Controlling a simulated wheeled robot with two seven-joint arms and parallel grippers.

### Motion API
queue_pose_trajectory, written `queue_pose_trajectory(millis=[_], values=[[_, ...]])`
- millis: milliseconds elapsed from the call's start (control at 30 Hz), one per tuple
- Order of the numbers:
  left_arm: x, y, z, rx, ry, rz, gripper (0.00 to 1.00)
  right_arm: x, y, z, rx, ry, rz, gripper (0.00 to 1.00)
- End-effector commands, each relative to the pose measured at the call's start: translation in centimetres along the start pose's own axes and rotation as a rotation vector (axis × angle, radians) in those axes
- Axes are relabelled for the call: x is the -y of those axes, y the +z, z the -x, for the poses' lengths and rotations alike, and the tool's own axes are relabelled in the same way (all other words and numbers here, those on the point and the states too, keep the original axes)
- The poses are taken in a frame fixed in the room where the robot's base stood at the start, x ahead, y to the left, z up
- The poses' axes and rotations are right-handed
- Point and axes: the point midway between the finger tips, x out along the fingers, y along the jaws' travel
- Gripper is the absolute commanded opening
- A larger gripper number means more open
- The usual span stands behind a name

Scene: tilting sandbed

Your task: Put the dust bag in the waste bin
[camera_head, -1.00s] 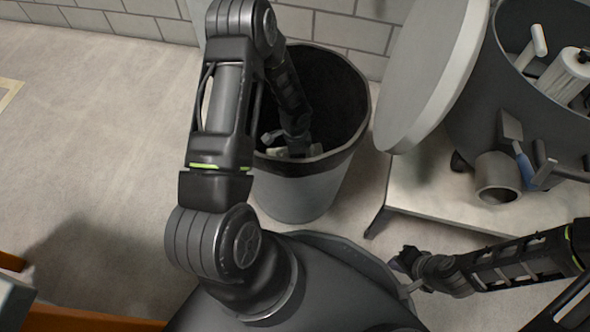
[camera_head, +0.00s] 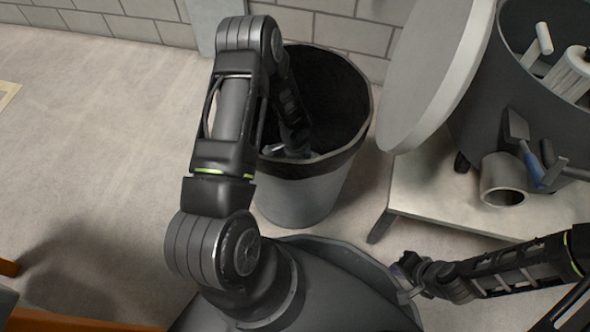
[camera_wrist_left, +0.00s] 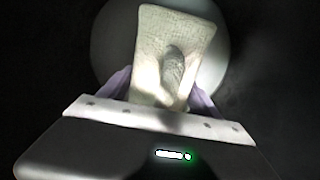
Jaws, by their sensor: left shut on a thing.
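The waste bin (camera_head: 300,197) is a grey, open-topped bin with a black liner, standing on the floor near the wall. My left arm reaches over its rim. My left gripper (camera_head: 287,152) is down inside the bin's mouth, partly hidden by the near rim. In the left wrist view, the pale, cloth-like dust bag (camera_wrist_left: 172,50) is between the purple fingers of the left gripper (camera_wrist_left: 160,92), which is shut on it. A lit round surface shows behind the bag. My right gripper (camera_head: 405,277) is low at the right, away from the bin; its jaws are too small to read.
A dark drum (camera_head: 540,100) holding several white parts stands on a pale platform (camera_head: 450,205) right of the bin. A large light round lid (camera_head: 432,75) leans between them. A blue-handled tool (camera_head: 530,165) hangs on the drum.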

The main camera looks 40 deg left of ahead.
Motion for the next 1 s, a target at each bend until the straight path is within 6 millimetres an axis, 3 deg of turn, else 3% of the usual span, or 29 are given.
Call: queue_pose_trajectory(millis=[267, 300, 533, 833, 1000], values=[[0.1, -0.1, -0.3, -0.001, -0.002, -0.001, 0.00, -0.1, 0.0, -0.3, 0.000, 0.000, 0.000, 0.00], [0.0, 0.0, -0.2, 0.000, 0.000, -0.001, 0.76, -0.1, 0.0, -0.2, 0.000, 0.000, 0.000, 0.00], [0.0, 0.0, -0.2, 0.000, 0.000, -0.001, 0.94, -0.1, 0.0, -0.2, 0.000, -0.001, 0.000, 0.00], [0.0, 0.0, 0.0, 0.000, 0.000, -0.001, 0.94, 0.0, 0.0, 0.0, 0.000, 0.000, 0.000, 0.00], [0.1, -0.1, 1.6, -0.001, -0.002, -0.001, 0.94, 0.3, 0.0, 0.8, 0.003, 0.000, 0.000, 0.00]])
